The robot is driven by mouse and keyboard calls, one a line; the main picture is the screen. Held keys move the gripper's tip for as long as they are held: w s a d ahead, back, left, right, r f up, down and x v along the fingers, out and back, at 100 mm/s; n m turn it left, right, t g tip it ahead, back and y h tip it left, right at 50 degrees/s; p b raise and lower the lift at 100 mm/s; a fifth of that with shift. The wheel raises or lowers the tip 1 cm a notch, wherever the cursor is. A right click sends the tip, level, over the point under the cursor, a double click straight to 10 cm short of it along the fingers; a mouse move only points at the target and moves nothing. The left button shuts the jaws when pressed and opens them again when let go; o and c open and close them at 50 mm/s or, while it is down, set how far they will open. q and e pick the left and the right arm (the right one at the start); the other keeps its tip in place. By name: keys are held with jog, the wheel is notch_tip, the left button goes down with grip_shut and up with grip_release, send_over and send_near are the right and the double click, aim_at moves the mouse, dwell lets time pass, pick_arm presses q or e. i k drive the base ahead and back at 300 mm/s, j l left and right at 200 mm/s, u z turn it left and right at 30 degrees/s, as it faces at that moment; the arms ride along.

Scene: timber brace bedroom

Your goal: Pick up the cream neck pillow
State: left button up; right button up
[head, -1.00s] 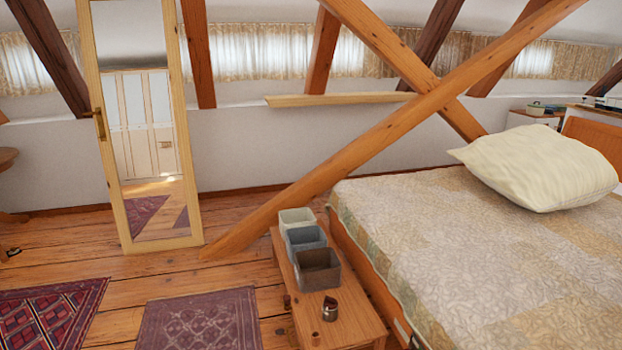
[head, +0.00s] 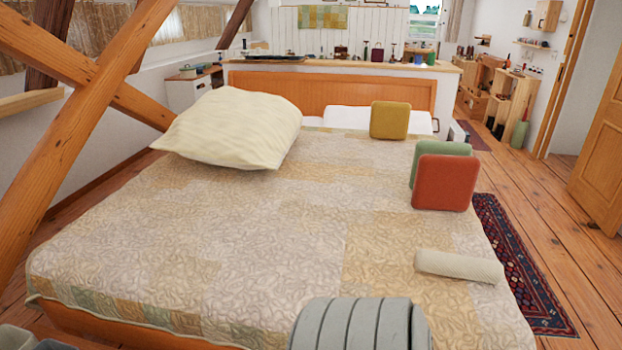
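A small cream roll-shaped neck pillow (head: 458,266) lies on its side on the patchwork bedspread, near the right edge of the bed (head: 270,235) in the head view. It lies in the open, with nothing on it. A large cream square pillow (head: 230,128) rests at the far left of the bed. Neither of my grippers is in view.
A red cushion (head: 445,183), a green cushion (head: 428,150) and a yellow cushion (head: 389,120) stand along the bed's right side. A patterned rug (head: 520,265) lies on the wooden floor to the right. Timber braces (head: 80,140) cross at the left.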

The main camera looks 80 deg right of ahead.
aim_at(464, 267)
jog(key=z, duration=0.45)
jog(key=i+z, duration=0.1)
jog(key=z, duration=0.35)
jog(key=j+z, duration=0.1)
jog(key=z, duration=0.85)
jog(key=i+j, duration=0.05)
jog(key=j, duration=0.05)
